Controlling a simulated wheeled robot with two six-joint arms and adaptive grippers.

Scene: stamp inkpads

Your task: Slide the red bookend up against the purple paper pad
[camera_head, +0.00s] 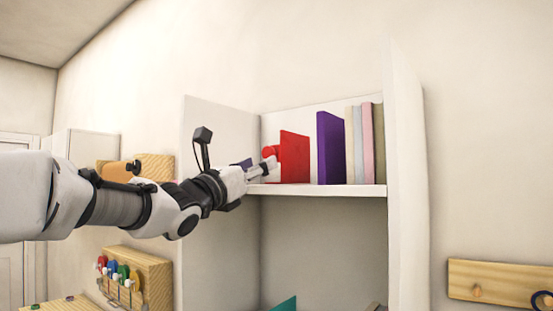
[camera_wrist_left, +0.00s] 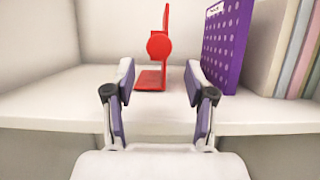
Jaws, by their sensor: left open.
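The red bookend (camera_head: 294,157) stands upright on the shelf, left of the purple paper pad (camera_head: 330,147), with a gap between them. In the left wrist view the bookend (camera_wrist_left: 152,76) shows a round red knob facing me and a flat base on the shelf. The purple pad (camera_wrist_left: 226,46) stands to its right, dotted and with a white label. My left gripper (camera_head: 259,168) is at the shelf's front, just left of the bookend. In the wrist view its open fingers (camera_wrist_left: 158,98) are spread in front of the bookend, with nothing between the tips. My right gripper is not in view.
Several pale books (camera_head: 364,143) stand right of the pad, near the right side wall (camera_head: 405,170). The white shelf board (camera_head: 320,189) has free room left of the bookend. A wooden rack with coloured items (camera_head: 138,279) hangs lower left.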

